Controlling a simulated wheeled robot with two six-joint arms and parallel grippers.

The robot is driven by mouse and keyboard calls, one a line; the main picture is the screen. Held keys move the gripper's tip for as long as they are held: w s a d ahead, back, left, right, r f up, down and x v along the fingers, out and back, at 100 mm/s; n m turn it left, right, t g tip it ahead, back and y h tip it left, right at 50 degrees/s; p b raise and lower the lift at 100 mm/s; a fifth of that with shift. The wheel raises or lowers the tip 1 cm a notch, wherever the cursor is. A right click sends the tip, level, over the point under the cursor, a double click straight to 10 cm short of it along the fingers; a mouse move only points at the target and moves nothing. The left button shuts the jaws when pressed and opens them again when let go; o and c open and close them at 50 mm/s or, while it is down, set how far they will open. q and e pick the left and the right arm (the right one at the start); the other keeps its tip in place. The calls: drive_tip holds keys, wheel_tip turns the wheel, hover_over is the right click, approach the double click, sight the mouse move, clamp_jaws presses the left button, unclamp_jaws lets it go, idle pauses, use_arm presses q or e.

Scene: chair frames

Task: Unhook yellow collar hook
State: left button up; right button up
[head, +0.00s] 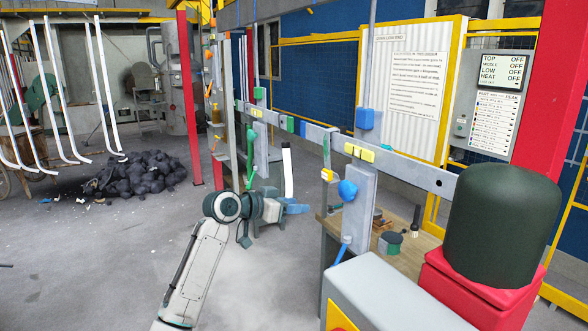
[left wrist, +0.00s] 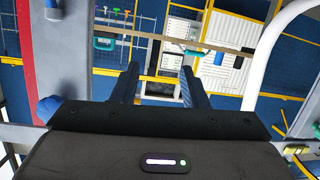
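My left gripper (head: 293,209) reaches in from the lower left, low beside a white tube (head: 287,170). Its dark blue fingers also show in the left wrist view (left wrist: 160,70), spread apart with nothing between them. Yellow blocks (head: 360,152) sit on the grey rail (head: 410,172). A small yellow piece (head: 327,175) is by the grey post below, apart from my gripper. Another yellow piece (left wrist: 297,149) shows at the lower right of the left wrist view. I cannot tell which is the yellow collar hook. My right gripper is not in view.
A workbench (head: 410,243) stands beneath the rail. A dark drum (head: 503,225) sits on a red base at the right. White curved tubes (head: 60,90) hang at the left. A dark heap (head: 140,173) lies on the floor. The floor at left is mostly free.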

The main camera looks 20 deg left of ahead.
use_arm(q)
drive_tip(key=m+h, duration=0.1)
drive_tip(key=m, duration=0.1)
approach(325, 175)
drive_tip(key=p+x, duration=0.1)
drive_tip(key=x, duration=0.8)
drive_tip(key=shift+r, duration=0.1)
drive_tip(key=shift+w, duration=0.1)
drive_tip(key=c, duration=0.6)
drive_tip(key=shift+a, duration=0.1)
clamp_jaws()
